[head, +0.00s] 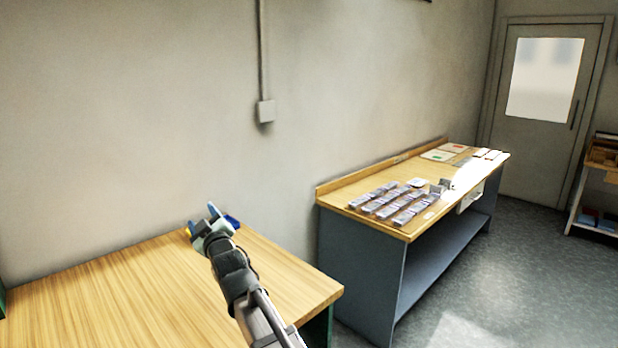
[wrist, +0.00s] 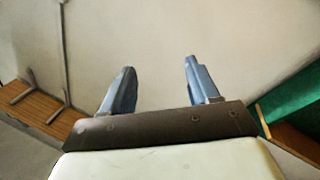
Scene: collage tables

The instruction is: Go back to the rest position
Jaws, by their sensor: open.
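My gripper (head: 212,216) reaches out over the far right part of the near wooden table (head: 110,300) in the head view. In the wrist view my gripper (wrist: 158,82) shows two blue-grey fingers spread apart, with nothing between them but pale wall. A small blue and yellow patch shows around the gripper in the head view; I cannot tell whether it is part of the gripper or a thing behind it.
A second workbench (head: 355,235) stands to the right, with rows of small packs (head: 385,200) and several flat cards on top. A gap of floor separates the tables. A grey wall (head: 150,120) with a conduit box (head: 265,111) rises behind. A door (head: 540,110) is far right.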

